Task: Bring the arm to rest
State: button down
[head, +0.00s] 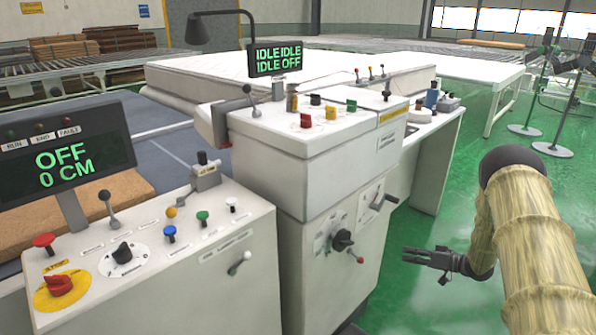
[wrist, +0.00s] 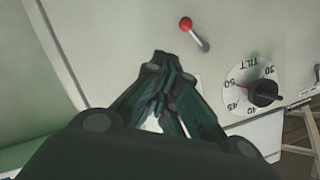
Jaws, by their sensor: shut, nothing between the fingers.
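My gripper (head: 430,258) shows in the head view at the lower right, in front of the green floor and to the right of the white control cabinet (head: 295,200). Its dark fingers point left, apart from the cabinet's side. In the wrist view the fingers of my gripper (wrist: 160,65) come together at their tips, with nothing between them. My arm (head: 535,240), in a tan ribbed sleeve, runs down the right side of the head view and bends toward the gripper.
The cabinet front carries a red-tipped lever (wrist: 190,28) and a dial marked TILT (wrist: 240,80). A lower control panel (head: 170,270) stands at the left, under a display reading OFF 0 CM (head: 65,158). A mattress (head: 200,75) lies behind.

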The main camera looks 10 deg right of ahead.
jog(key=s+a+f+m+h+p, duration=0.1)
jog(key=a+f+m+h+p, duration=0.25)
jog(key=a, duration=0.95)
jog(key=s+a+f+g+h+p, duration=0.25)
jog(key=s+a+f, duration=0.35)
jog(key=s+a, duration=0.35)
jog(key=s+a+r+g+h+p, duration=0.1)
jog(key=s+a+g, duration=0.2)
jog(key=s, duration=0.9)
jog(key=s+a+r+n+g+h+p, duration=0.1)
jog(key=s+a+g, duration=0.2)
jog(key=s+a, duration=0.3)
jog(key=s+a+r+g+h+p, duration=0.1)
jog(key=s+a+g+h+p, duration=0.1)
jog(key=s, duration=1.5)
jog(key=shift+s+a+r+n+g, duration=0.35)
jog(key=shift+a+g, duration=0.1)
jog(key=shift+a, duration=0.8)
jog(key=shift+w, duration=0.1)
